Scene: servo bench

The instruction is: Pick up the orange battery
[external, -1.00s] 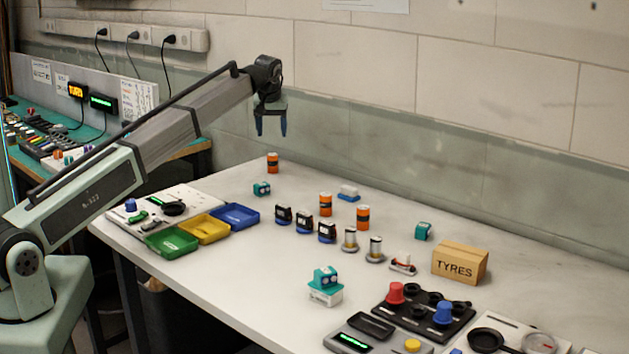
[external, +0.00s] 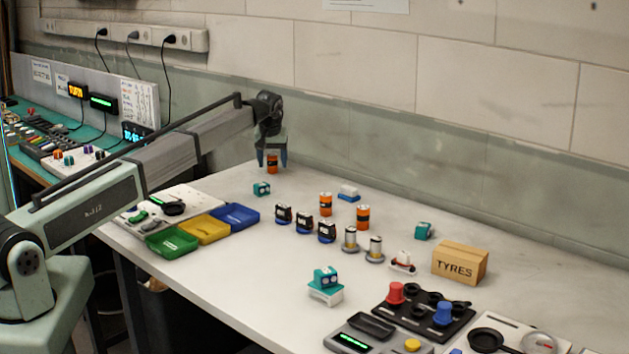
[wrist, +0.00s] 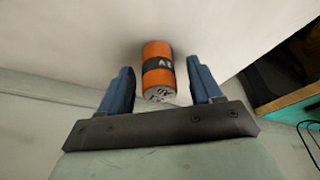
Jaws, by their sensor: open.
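An orange battery (external: 272,164) with a black band stands upright at the far left corner of the white bench. My gripper (external: 272,160) is open just above it, and its blue fingers come down on either side of the battery's top. In the wrist view the same battery (wrist: 158,72) lies between the two fingers of my gripper (wrist: 162,82), with a visible gap to each. Two more orange batteries stand mid-bench, one at the left (external: 325,204) and one at the right (external: 363,217).
A small teal part (external: 261,189) sits close in front of the far battery. The wall (external: 350,160) rises close behind it. Blue (external: 236,216), yellow (external: 205,229) and green (external: 171,242) trays lie nearer the arm. Several dark blocks stand mid-bench.

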